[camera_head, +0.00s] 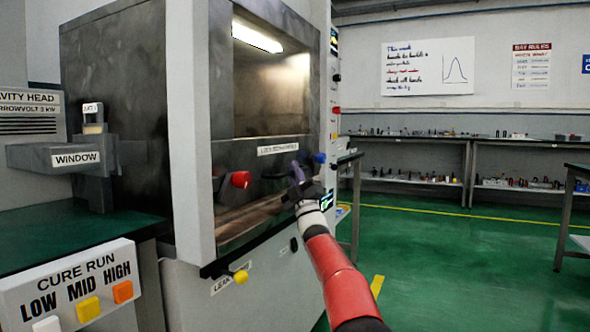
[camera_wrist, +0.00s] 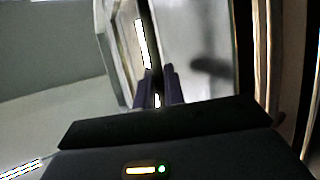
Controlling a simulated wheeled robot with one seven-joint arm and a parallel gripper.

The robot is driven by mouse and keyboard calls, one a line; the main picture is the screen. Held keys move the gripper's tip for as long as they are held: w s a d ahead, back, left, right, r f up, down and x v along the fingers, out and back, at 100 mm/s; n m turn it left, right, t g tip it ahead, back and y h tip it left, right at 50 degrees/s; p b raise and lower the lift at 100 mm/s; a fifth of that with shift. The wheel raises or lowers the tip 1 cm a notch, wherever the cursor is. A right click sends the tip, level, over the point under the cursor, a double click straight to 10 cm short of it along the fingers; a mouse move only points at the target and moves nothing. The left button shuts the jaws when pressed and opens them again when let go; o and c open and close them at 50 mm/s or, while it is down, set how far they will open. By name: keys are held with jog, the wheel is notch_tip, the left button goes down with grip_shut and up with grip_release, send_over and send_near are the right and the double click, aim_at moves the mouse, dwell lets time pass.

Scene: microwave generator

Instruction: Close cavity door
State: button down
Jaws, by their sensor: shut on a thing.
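The microwave cavity (camera_head: 271,80) is in the middle of the head view, with a lit lamp and a bright interior above a grey metal panel. That panel (camera_head: 225,157) looks like the cavity door and has a white label (camera_head: 278,148). A dark handle (camera_head: 272,173) shows on it, partly hidden by my gripper. My gripper (camera_head: 296,173) is at the handle's right part. In the wrist view, its two purple fingers (camera_wrist: 158,88) close on a thin dark bar, seemingly the handle. How far the door is open cannot be told.
A red knob (camera_head: 240,179) is left of the handle and a blue knob (camera_head: 320,157) is right of it. A yellow knob (camera_head: 240,277) sticks out below. A grey post (camera_head: 190,130) stands at the left. Green floor (camera_head: 450,270) is clear at the right.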

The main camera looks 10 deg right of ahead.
jog(key=c, duration=1.8)
grip_release()
jog(key=shift+a, duration=0.1)
jog(key=shift+f, duration=0.1)
jog(key=shift+b+v, duration=1.6)
jog(key=shift+v, duration=2.25)
